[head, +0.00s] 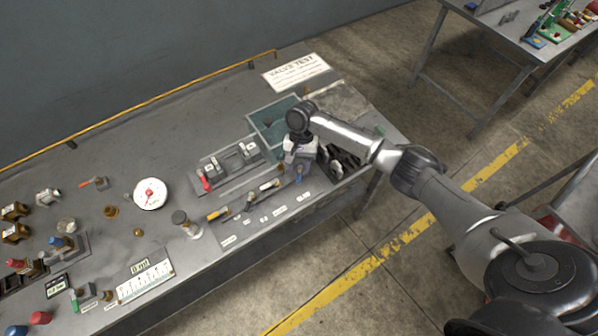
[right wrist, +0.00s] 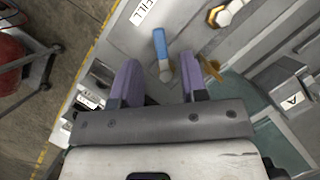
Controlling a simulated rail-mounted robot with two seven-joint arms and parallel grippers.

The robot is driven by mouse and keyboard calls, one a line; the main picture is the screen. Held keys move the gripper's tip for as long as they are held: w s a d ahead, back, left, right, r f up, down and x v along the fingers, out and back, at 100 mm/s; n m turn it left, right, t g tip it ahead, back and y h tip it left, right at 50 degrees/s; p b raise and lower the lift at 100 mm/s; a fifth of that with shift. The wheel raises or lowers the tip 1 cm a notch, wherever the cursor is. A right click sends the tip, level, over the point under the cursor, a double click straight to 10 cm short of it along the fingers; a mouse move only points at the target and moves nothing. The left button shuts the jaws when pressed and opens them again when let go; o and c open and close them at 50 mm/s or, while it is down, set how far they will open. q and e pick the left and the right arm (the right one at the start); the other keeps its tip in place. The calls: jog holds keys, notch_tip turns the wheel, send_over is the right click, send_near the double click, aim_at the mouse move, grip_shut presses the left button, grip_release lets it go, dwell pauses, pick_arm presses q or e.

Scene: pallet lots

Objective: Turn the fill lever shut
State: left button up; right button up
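The fill lever (right wrist: 160,45) has a blue handle with a pale metal end. It lies beside the white FILL label (right wrist: 143,11) in the right wrist view. In the head view its blue handle (head: 299,173) shows just below my right gripper (head: 298,158). In the right wrist view my right gripper (right wrist: 159,64) is open, with its two purple fingers apart. The lever appears between the fingertips, without visible contact. The gripper partly hides the valve in the head view. My left gripper is in neither view.
A teal bin (head: 262,128) stands behind the gripper. A dark rack (head: 345,160) is close on its right. Other valves with a yellow lever (head: 218,213) and a red lever (head: 205,183) lie left. The back middle of the bench is clear.

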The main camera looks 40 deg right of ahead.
aim_at(299, 178)
jog(key=shift+x, duration=1.6)
jog(key=shift+c, duration=0.5)
grip_shut()
